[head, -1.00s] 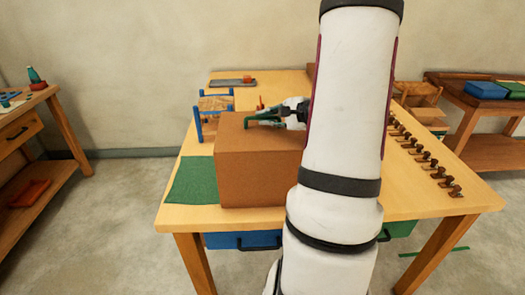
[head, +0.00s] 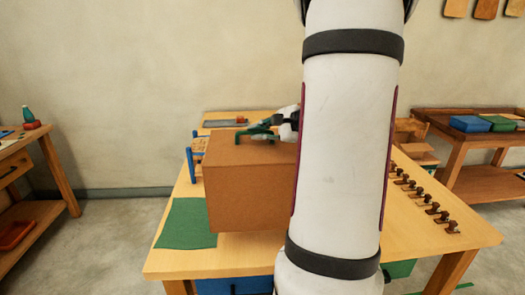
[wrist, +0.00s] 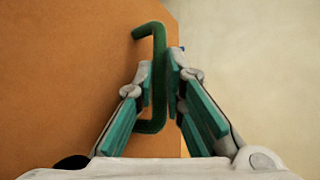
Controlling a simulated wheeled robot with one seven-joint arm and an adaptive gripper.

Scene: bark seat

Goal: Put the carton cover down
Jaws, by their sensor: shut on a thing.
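The carton cover (head: 250,190) is a large brown box shape with a green bar handle (head: 243,137) on its top. It is over the wooden table, beside the green mat (head: 187,223). My gripper (head: 262,132) lies over the top of the cover, with its green fingers at the handle. In the wrist view my gripper (wrist: 163,88) is closed on the middle of the handle (wrist: 151,30), above the brown top of the cover (wrist: 80,80). I cannot tell whether the cover's lower edge touches the table. My arm hides its right side.
A small blue-framed chair (head: 198,150) stands close behind the cover's left side. A grey tray (head: 225,123) lies at the back. Several small dark pieces (head: 432,208) stand in a row on the table's right (head: 410,240). The front left corner is bare.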

